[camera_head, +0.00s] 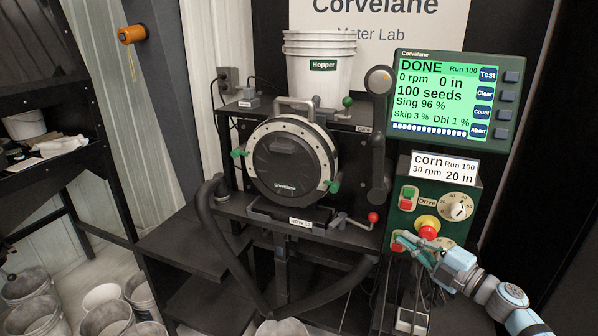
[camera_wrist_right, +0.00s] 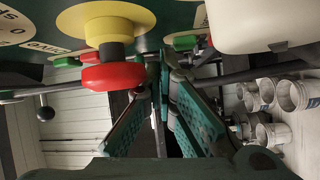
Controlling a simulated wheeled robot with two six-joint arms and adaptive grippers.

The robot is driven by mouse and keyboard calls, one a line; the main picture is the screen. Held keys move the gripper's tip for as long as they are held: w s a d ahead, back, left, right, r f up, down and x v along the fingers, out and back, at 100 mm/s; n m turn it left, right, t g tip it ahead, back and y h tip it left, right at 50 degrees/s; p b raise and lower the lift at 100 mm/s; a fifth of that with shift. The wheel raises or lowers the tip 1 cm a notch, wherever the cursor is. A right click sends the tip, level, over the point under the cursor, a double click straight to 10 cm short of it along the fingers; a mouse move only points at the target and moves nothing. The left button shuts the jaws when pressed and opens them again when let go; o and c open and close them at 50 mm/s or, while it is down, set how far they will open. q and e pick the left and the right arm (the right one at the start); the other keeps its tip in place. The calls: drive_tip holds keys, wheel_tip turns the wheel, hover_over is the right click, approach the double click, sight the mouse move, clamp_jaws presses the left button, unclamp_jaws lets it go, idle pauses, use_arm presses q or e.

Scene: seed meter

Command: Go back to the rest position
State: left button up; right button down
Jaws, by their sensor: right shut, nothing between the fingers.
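My right gripper (camera_head: 404,240) is at the lower part of the drive box (camera_head: 468,182), just below and left of the red stop button (camera_head: 428,232) with its yellow base. Its arm comes in from the lower right. In the right wrist view the two teal fingers (camera_wrist_right: 165,68) come together at their tips with nothing between them. The red button (camera_wrist_right: 113,77) is just left of the fingertips there. I cannot tell whether the fingers touch the box. My left gripper is not in view.
The green monitor (camera_head: 435,95) reads DONE, 100 seeds. The round seed meter (camera_head: 291,165) is on the stand, with a white hopper bucket (camera_head: 318,78) above it. A red-knobbed crank (camera_head: 373,217) sticks out left of the box. Several buckets (camera_head: 30,285) stand on the floor at left.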

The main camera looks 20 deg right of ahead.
drive_tip(key=s+a+f+m+g+h, duration=0.2)
drive_tip(key=s+f+m+h, duration=0.25)
drive_tip(key=f+m, duration=0.25)
drive_tip(key=s+a+f+m+g+h, duration=0.1)
drive_tip(key=s+a+f+m+h, duration=0.25)
drive_tip(key=f+m+h, duration=0.3)
drive_tip(key=s+a+f+m+g+y, duration=0.1)
drive_tip(key=s+a+f+m+g, duration=0.3)
drive_tip(key=s, duration=0.7)
drive_tip(key=s+a+f+m+g+y, duration=0.2)
drive_tip(key=s+a+f+g, duration=0.35)
drive_tip(key=s, duration=0.65)
drive_tip(key=s+f+g+p, duration=0.2)
drive_tip(key=s+f+g, duration=0.1)
drive_tip(key=f, duration=1.5)
drive_tip(key=s+d+f+p, duration=0.1)
drive_tip(key=s+f, duration=0.9)
drive_tip(key=s, duration=0.3)
drive_tip(key=shift+s+d+f+g, duration=0.15)
drive_tip(key=shift+s+d+g, duration=0.05)
drive_tip(key=shift+s+g, duration=0.2)
